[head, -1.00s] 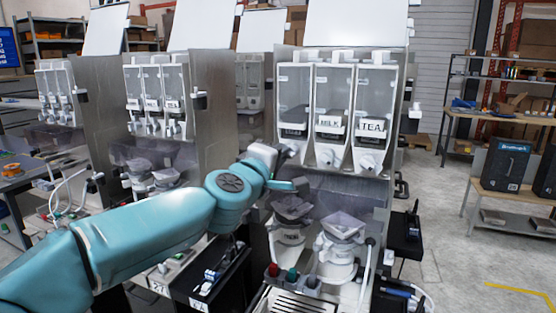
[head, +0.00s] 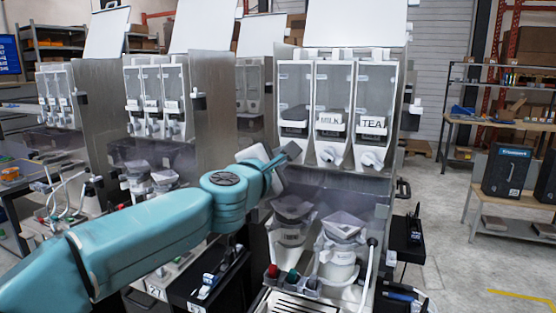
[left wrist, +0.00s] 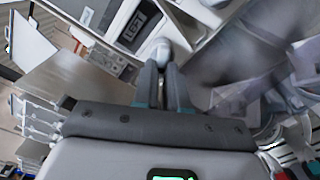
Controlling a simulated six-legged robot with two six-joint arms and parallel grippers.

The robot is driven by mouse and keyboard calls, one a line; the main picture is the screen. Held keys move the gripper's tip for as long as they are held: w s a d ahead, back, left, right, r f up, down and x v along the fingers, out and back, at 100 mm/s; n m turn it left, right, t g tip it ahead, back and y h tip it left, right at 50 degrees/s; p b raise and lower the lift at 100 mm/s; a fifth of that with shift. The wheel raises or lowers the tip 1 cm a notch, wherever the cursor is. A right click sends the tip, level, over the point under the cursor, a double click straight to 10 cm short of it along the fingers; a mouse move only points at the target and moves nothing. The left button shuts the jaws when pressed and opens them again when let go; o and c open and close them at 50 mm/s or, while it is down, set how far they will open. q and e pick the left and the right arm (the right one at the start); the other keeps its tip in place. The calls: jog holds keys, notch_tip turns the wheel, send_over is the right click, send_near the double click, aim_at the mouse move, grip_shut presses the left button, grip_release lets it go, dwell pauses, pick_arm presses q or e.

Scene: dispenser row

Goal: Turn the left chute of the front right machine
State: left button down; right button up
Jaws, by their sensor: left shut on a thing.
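The front right machine (head: 386,210) has three clear canisters, with MILK on the middle one and TEA on the right one. Its middle chute (head: 328,155) and right chute (head: 370,160) are white and stick out below their canisters. My left gripper (head: 286,156) is at the left chute, under the left canister (head: 294,100), and mostly covers it in the head view. In the left wrist view its fingers (left wrist: 161,75) are closed on the rounded white left chute (left wrist: 162,46). My right gripper is in neither view.
Two hoppers, a grey left one (head: 291,208) and a pale right one (head: 343,226), stand below the chutes. Another dispenser machine (head: 207,125) is close on the left. Shelves and a bench with a black box (head: 507,172) stand right, beyond open floor.

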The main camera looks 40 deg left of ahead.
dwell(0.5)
pick_arm(q)
jog(key=c, duration=1.2)
grip_release()
jog(key=shift+o, duration=0.2)
